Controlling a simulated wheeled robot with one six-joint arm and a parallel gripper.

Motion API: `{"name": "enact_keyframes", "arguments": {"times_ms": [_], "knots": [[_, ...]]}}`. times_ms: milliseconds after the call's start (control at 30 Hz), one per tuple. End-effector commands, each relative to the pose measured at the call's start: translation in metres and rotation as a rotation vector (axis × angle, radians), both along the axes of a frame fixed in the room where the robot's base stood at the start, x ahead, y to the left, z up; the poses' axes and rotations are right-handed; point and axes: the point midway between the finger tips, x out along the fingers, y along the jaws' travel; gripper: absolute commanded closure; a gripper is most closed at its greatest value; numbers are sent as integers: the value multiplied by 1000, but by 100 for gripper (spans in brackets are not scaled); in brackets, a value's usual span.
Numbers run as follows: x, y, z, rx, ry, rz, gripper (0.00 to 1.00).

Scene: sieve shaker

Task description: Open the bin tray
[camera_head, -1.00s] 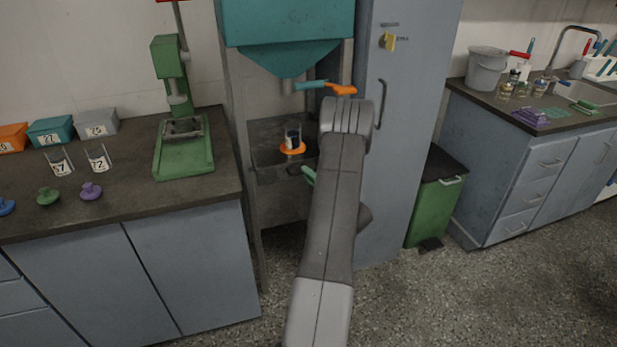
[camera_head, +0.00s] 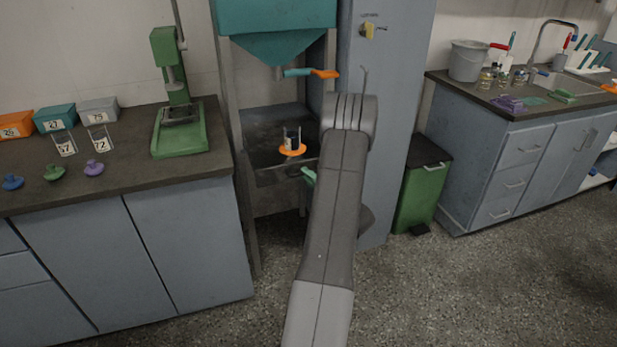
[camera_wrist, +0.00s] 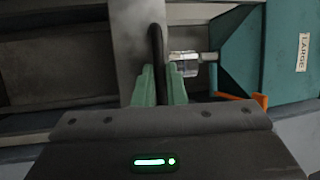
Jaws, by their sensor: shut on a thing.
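The dark bin tray (camera_head: 270,175) sits low in the frame below the teal hopper (camera_head: 285,45). A small labelled beaker (camera_head: 291,138) with an orange base stands over it. My gripper (camera_head: 309,175) is at the tray's front right; only a green fingertip shows there, and my wrist hides the rest. In the wrist view, the green fingers of my gripper (camera_wrist: 160,80) are shut on a dark bar-like handle (camera_wrist: 155,45) in front of a grey metal face.
A teal lever with an orange end (camera_head: 312,73) sticks out under the hopper. A grey-blue cabinet (camera_head: 395,110) stands right of the tray, with a green pedal bin (camera_head: 420,195) beyond. The left counter (camera_head: 120,185) is close by. The floor in front is clear.

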Motion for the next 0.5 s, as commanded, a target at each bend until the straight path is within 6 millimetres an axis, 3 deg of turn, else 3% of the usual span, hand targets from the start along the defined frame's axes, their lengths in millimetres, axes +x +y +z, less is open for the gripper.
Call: {"name": "enact_keyframes", "arguments": {"times_ms": [33, 67, 167, 500], "knots": [[0, 0, -1, 0, 1, 0, 100], [0, 0, -1, 0, 1, -1, 86], [0, 0, -1, 0, 1, -1, 68], [-2, -2, -1, 0, 1, -1, 68]]}}
